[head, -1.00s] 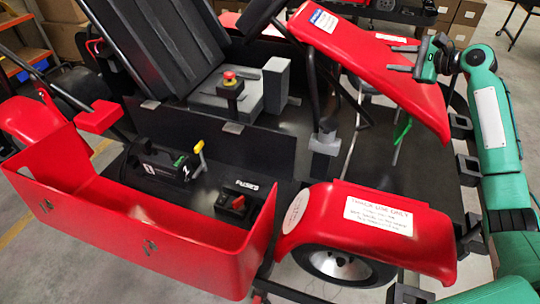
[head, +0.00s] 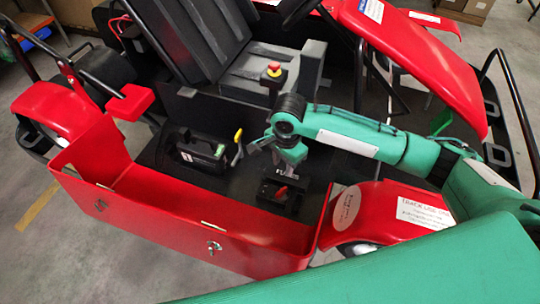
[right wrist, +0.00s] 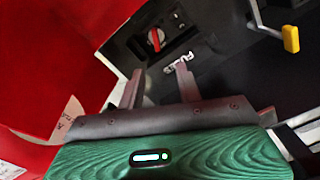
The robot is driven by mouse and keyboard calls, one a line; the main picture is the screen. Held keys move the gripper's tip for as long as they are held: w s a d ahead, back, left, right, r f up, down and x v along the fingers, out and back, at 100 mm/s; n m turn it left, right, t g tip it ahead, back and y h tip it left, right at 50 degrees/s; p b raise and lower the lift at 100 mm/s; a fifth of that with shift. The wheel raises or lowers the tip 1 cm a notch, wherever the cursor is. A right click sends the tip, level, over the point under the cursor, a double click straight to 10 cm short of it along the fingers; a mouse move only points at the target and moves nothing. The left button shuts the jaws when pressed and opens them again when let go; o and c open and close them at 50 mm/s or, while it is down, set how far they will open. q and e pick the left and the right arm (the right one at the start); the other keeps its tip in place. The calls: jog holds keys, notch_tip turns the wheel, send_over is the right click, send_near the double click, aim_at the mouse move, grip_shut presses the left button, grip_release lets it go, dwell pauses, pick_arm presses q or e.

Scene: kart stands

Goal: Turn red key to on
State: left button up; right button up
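The red key (head: 281,192) sits in a black panel (head: 268,203) beside the kart's red side bin, and it also shows in the right wrist view (right wrist: 155,38). My right gripper (head: 289,170) hangs just above and behind this panel in the head view. In the right wrist view my right gripper (right wrist: 160,70) has its two fingers apart with nothing between them. The key lies beyond the fingertips, apart from them. The gripper partly covers the white lettering by the panel. My left gripper is not in view.
A red emergency button (head: 274,69) is behind my right arm. The red bin wall (head: 190,222) rises in front, and a red fender (head: 385,205) is at the right.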

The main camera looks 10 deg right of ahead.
aim_at(282, 190)
jog(key=f+p, duration=0.1)
jog(key=f, duration=0.3)
jog(key=f+p, duration=0.1)
jog(key=f, duration=0.3)
jog(key=f+p, duration=0.2)
jog(key=f, duration=0.3)
jog(key=shift+s+f, duration=0.1)
jog(key=shift+s, duration=0.2)
jog(key=shift+f, duration=0.5)
